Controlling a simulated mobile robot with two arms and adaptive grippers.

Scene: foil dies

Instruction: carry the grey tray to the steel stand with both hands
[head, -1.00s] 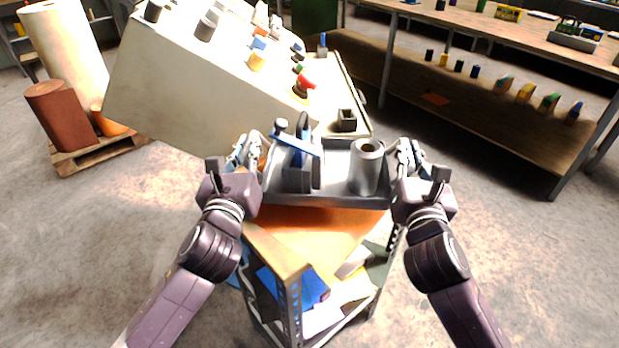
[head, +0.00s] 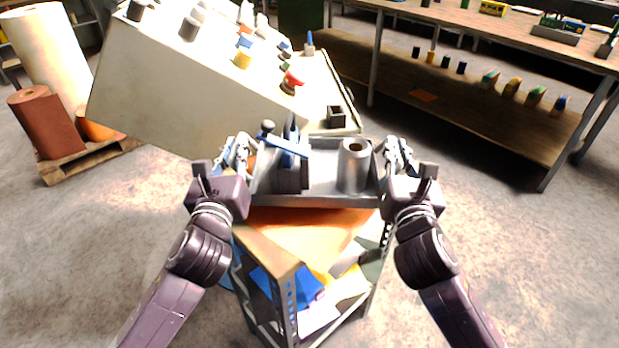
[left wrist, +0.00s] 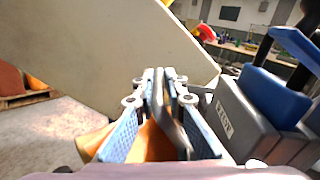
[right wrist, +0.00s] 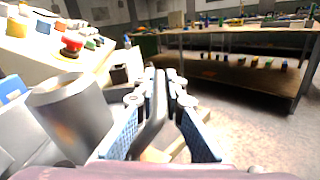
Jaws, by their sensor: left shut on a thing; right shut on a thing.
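The grey tray (head: 318,200) is in the middle of the head view, above an orange-topped trolley. It carries a grey cylinder (head: 353,168) on the right and a grey block with blue parts (head: 290,172) on the left. My left gripper (head: 243,150) is shut on the tray's left wall, and the wall shows between its fingers in the left wrist view (left wrist: 160,100). My right gripper (head: 392,152) is shut on the right wall, seen also in the right wrist view (right wrist: 155,105). I cannot tell which thing is the steel stand.
A large pale console (head: 190,90) with knobs and a red button (head: 291,84) stands just beyond the tray at left. The trolley (head: 300,235) holds loose items on its lower shelf. A long workbench (head: 470,85) stands at back right. Rolls on a pallet (head: 90,160) are at far left.

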